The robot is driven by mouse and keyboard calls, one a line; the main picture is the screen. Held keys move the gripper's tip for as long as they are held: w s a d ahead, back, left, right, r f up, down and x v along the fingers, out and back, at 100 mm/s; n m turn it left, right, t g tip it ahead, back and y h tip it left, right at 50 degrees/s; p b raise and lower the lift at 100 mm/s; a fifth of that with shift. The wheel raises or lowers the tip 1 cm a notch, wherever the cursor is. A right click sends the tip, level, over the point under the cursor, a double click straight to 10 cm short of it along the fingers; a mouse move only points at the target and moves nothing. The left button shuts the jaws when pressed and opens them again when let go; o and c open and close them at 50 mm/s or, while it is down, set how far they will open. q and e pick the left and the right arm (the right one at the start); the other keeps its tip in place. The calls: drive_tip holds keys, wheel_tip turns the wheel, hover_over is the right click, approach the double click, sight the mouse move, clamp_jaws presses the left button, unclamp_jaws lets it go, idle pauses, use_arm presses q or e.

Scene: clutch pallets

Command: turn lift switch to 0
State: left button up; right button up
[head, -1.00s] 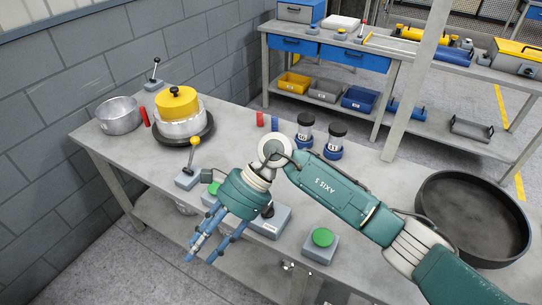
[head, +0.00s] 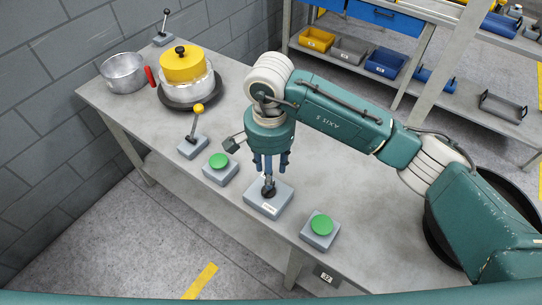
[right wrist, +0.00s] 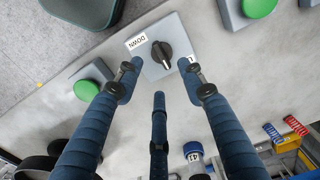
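The lift switch is a grey box (head: 283,197) with a black rotary knob (head: 268,190) near the table's front edge. In the right wrist view the knob (right wrist: 161,52) shows a pale mark at its lower end. A label there reads "DOWN" (right wrist: 137,41); another at the right is partly hidden by a finger. My right gripper (head: 270,168) points down just above the switch. In the right wrist view its blue fingers (right wrist: 159,75) are spread, with nothing between them. I cannot tell whether any fingertip touches the knob. My left gripper is not in view.
Green buttons on grey boxes flank the switch, one at the left (head: 219,161) and one at the right (head: 321,225). A yellow-knobbed lever (head: 197,112), a metal pot (head: 123,72) and a yellow-lidded pot (head: 183,65) stand further left. Bare tabletop (head: 365,185) lies to the right.

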wheel_tip(320, 180, down, 6)
drive_tip(key=shift+w+d+r+p, duration=0.1)
drive_tip(key=shift+p, duration=0.65)
drive_tip(key=shift+f, duration=0.85)
drive_tip(key=shift+c, duration=0.2)
